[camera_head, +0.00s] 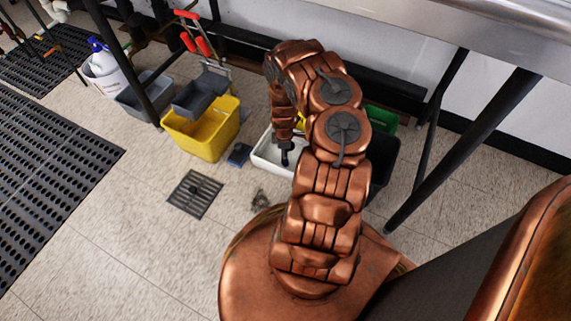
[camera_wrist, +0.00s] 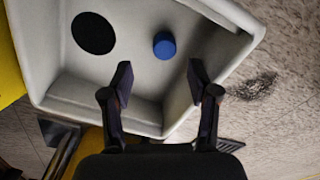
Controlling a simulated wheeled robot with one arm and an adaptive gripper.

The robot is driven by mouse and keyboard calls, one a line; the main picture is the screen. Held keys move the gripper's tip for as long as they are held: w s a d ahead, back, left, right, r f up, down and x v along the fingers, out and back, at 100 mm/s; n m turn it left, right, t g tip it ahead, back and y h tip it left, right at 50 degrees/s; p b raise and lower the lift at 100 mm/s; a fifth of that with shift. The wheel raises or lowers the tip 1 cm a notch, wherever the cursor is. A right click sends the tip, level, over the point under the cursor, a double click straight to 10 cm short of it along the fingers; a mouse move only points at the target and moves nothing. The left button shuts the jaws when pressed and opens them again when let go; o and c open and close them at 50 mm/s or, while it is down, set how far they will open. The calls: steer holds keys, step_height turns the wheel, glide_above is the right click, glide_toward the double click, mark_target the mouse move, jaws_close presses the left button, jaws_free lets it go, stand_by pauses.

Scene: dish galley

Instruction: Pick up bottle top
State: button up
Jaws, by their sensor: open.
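A small round blue bottle top (camera_wrist: 164,45) lies on the floor of a white bin (camera_wrist: 75,90) in the wrist view. A flat black disc (camera_wrist: 93,33) lies in the same bin, left of the bottle top. My gripper (camera_wrist: 160,76) is open and empty, its two fingers pointing into the bin. In the picture, the bottle top shows just beyond the gap between the fingertips, apart from both. In the head view my gripper (camera_head: 285,158) is over the white bin (camera_head: 265,158). My arm hides much of that bin there, and the bottle top cannot be made out.
A yellow bucket (camera_head: 204,135) stands left of the white bin, with a small blue object (camera_head: 239,154) between them. A green bin (camera_head: 383,118) is behind my arm. Table legs (camera_head: 470,140) and a steel counter (camera_head: 490,35) are at right. A floor drain (camera_head: 195,194) lies in front.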

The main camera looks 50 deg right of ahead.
steer(key=f+b, duration=0.1)
steer(key=f, duration=0.1)
steer(key=f+b, duration=0.1)
steer(key=b, duration=0.1)
steer(key=shift+s+a+f, duration=0.1)
steer(key=shift+s+f, duration=0.25)
steer(key=shift+s, duration=0.05)
steer(key=shift+f+b, duration=0.6)
steer(key=shift+f, duration=0.05)
steer(key=shift+c, duration=0.4)
steer(key=c, duration=0.7)
